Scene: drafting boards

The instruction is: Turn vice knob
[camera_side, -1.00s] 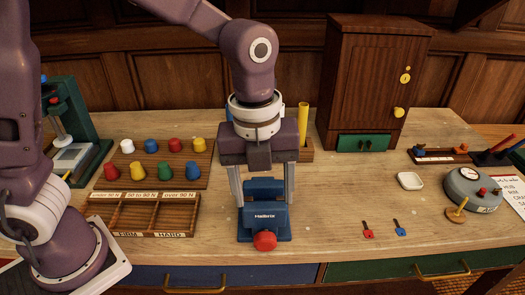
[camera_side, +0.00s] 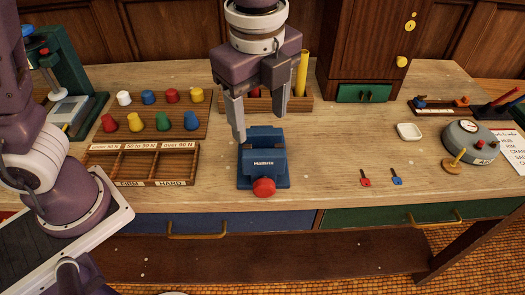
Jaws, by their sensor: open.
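The blue vice (camera_side: 263,163) stands on the wooden bench near its front edge, in the middle of the side view. Its round red knob (camera_side: 264,187) faces the front of the bench. My gripper (camera_side: 258,122) is open and empty, above and slightly behind the vice. Its left finger hangs beside the vice's upper left corner, and its right finger is higher and farther back. I cannot tell whether the left finger touches the vice. Nothing covers the knob.
A slotted wooden tray (camera_side: 141,163) and a rack of several coloured caps (camera_side: 160,122) lie to the left. A red key (camera_side: 365,178) and a blue key (camera_side: 396,177) lie to the right. A wooden cabinet (camera_side: 362,48) stands behind. Bench around the vice is clear.

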